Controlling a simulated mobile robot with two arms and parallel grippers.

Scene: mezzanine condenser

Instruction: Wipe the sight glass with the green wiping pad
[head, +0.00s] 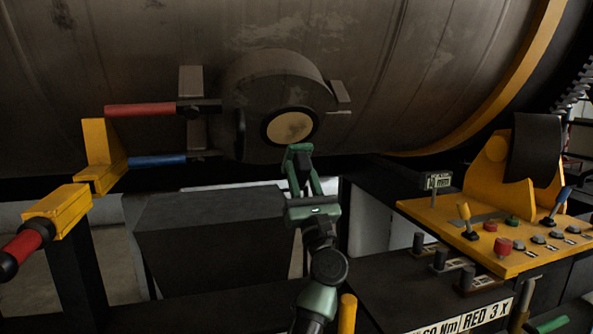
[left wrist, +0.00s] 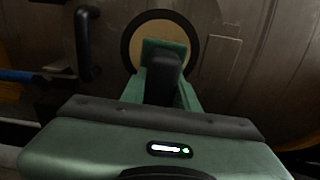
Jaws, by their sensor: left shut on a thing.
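The sight glass (head: 289,127) is a round tan disc in a dark ring on the drum's protruding round housing. It shows in the left wrist view (left wrist: 154,30) behind the pad. My left gripper (head: 302,165) is just below the glass, its fingers shut on the green wiping pad (left wrist: 165,45) by its black grip. The pad shows in the head view (head: 299,148) at the glass's lower right rim. In the left wrist view it covers the lower middle of the glass. I cannot tell whether it touches. My right gripper is not in view.
Left of the housing are a red-handled lever (head: 140,110) and a blue-handled lever (head: 157,161). A yellow control console (head: 510,262) with buttons and joysticks stands at the right. A dark box (head: 210,235) is below the drum.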

